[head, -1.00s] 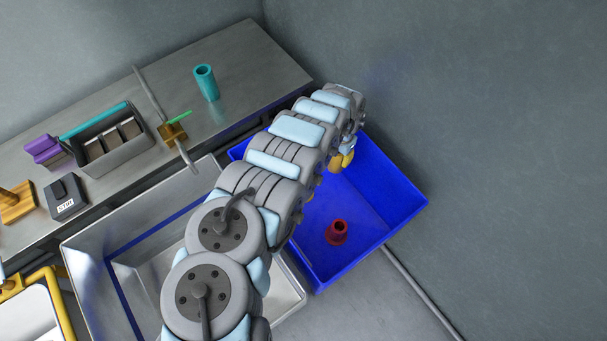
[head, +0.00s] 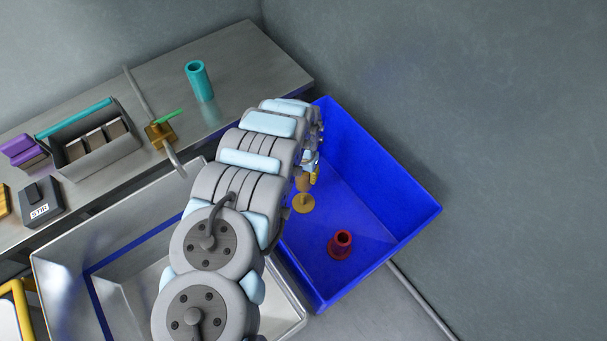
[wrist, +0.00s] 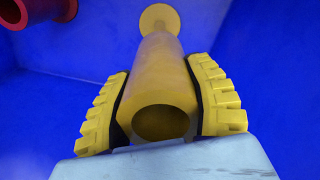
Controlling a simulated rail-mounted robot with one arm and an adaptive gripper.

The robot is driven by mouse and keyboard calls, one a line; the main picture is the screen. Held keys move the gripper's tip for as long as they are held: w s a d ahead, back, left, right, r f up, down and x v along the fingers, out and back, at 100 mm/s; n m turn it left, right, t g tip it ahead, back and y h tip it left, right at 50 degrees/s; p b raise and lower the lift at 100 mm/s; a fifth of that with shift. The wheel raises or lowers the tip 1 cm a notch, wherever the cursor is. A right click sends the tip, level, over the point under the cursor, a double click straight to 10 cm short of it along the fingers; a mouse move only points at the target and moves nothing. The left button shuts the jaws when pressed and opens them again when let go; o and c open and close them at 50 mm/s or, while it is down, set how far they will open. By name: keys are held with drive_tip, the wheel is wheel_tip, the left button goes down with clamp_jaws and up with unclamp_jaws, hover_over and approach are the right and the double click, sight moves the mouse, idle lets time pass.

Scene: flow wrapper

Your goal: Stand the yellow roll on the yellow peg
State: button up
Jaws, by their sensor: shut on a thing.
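The yellow roll (wrist: 162,75) is a hollow tube in the wrist view, its open near end facing the camera. The yellow pads of my gripper (wrist: 160,82) press on it from both sides. A round yellow disc (wrist: 160,18) shows at the roll's far end; I cannot tell whether it is joined to it. In the head view my gripper (head: 315,172) is low over the blue bin, partly hidden by my arm. A tan post (head: 303,184) and a yellow disc (head: 303,203) show beside it. I cannot make out the yellow peg for certain.
The blue bin (head: 405,211) has high walls. A red flanged tube (head: 340,243) is inside it. A steel basin (head: 60,268) lies left of the bin. The counter behind holds a teal tube (head: 199,81), a compartment tray (head: 97,158) and a small brass fixture (head: 160,133).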

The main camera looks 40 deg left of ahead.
drive_tip(key=b, duration=0.6)
hover_over(303, 196)
drive_tip(key=shift+f, duration=3.3)
drive_tip(key=shift+w+f+b, duration=0.1)
drive_tip(key=shift+f+b, duration=1.45)
drive_tip(key=shift+f, duration=2.25)
drive_tip(key=shift+d+r+p, duration=0.1)
drive_tip(key=shift+r+p, duration=0.25)
drive_tip(key=shift+p, duration=0.3)
drive_tip(key=shift+f, duration=0.5)
drive_tip(key=o, duration=1.3)
